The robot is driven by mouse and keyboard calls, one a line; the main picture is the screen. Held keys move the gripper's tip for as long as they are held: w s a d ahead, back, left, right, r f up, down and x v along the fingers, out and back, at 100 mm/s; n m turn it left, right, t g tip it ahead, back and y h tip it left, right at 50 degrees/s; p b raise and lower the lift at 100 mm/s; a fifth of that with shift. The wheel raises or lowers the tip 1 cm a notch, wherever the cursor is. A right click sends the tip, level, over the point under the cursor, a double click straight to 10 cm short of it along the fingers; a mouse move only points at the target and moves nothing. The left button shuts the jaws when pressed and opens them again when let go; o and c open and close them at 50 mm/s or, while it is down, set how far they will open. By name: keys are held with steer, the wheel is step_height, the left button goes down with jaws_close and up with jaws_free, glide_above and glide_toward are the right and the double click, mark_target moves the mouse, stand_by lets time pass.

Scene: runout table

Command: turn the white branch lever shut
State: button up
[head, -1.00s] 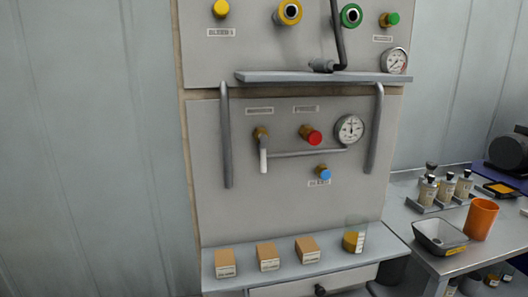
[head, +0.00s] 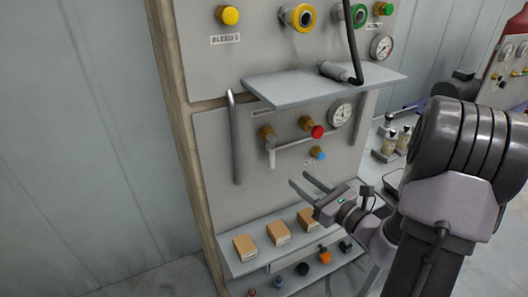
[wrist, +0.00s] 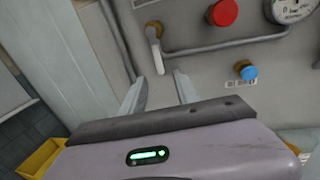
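The white branch lever (head: 272,159) hangs straight down from its brass valve body (head: 267,133) on the lower grey panel. In the wrist view the lever (wrist: 157,58) shows just beyond the fingertips, roughly in line with the gap between them. My gripper (head: 300,178) is in front of the panel, below and to the right of the lever in the head view. Its two fingers are apart with nothing between them, as the wrist view (wrist: 159,77) also shows. The gripper appears apart from the lever.
A red knob (head: 318,131), a blue knob (head: 318,153) and a gauge (head: 341,115) sit right of the lever. A grey handrail (head: 235,140) stands to its left. A shelf (head: 300,88) juts out above, and small boxes (head: 278,232) stand on the ledge below.

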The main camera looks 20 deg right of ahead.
mark_target(274, 160)
steer(key=x, duration=1.3)
steer(key=shift+a, duration=0.2)
steer(key=shift+s, duration=0.1)
jaws_close()
stand_by(0.5)
